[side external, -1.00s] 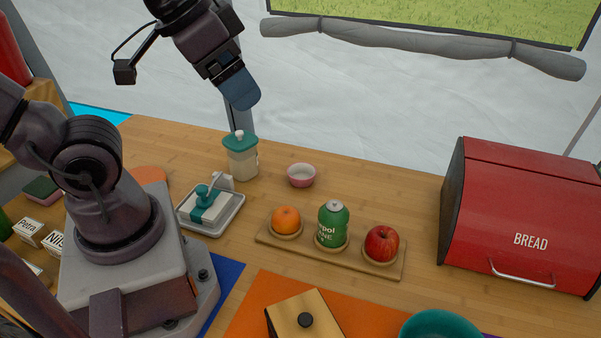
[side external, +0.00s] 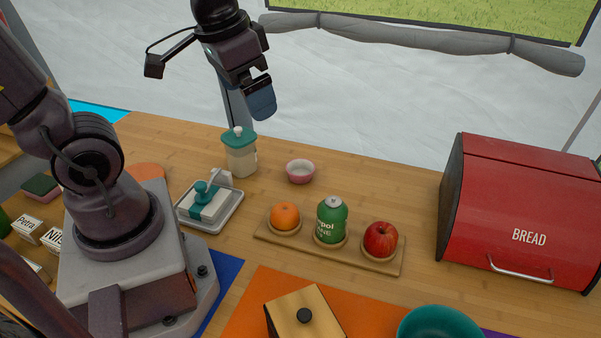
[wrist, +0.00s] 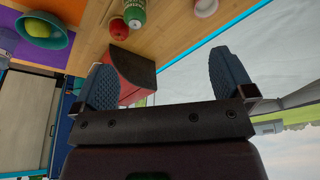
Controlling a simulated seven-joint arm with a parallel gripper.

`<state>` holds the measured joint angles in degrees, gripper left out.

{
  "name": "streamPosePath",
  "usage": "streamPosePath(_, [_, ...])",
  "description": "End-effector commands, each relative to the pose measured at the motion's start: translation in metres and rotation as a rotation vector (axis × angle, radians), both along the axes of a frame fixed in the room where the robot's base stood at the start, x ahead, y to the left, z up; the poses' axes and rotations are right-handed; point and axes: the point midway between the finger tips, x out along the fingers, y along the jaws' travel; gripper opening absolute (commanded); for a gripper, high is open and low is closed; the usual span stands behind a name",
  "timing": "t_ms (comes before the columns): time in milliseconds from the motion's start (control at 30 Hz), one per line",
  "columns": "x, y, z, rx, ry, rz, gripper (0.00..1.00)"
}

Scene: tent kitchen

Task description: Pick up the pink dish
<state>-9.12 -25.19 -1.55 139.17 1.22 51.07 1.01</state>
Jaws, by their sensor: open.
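The pink dish (side external: 300,172) is a small round bowl with a pale inside. It stands upright on the wooden counter, behind the serving board. In the wrist view, the pink dish (wrist: 206,7) shows at the top edge, partly cut off. My gripper (side external: 262,112) hangs in the air above and a little left of the dish, well clear of it. In the wrist view, the two blue fingers of my gripper (wrist: 162,78) are spread apart with nothing between them.
A teal-lidded jar (side external: 241,155) stands left of the dish. A wooden board (side external: 270,237) holds an orange, a green bottle and an apple in front of it. A butter dish (side external: 211,203) is at left, a red bread box (side external: 520,215) at right. Counter right of the dish is bare.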

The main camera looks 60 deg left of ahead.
Motion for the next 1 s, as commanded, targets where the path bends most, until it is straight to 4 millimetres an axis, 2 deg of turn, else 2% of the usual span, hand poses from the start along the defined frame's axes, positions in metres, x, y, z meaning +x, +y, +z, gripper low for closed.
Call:
streamPosePath(133, [0.031,0.030,-0.031,0.042,0.142,-0.107,1.00])
streamPosePath(267, [0.056,0.058,-0.062,0.071,0.239,-0.310,1.00])
streamPosePath(467, [0.091,0.102,-0.126,0.091,0.340,-0.783,1.00])
streamPosePath(633, [0.116,0.130,-0.174,0.129,0.347,-1.278,1.00])
streamPosePath(733, [0.133,0.139,-0.186,0.190,0.327,-1.557,1.00])
streamPosePath(800, [0.144,0.142,-0.183,0.252,0.315,-1.721,1.00])
streamPosePath(900, [0.152,0.146,-0.178,0.315,0.309,-1.892,1.00])
streamPosePath(1000, [0.152,0.146,-0.178,0.336,0.308,-1.992,1.00])
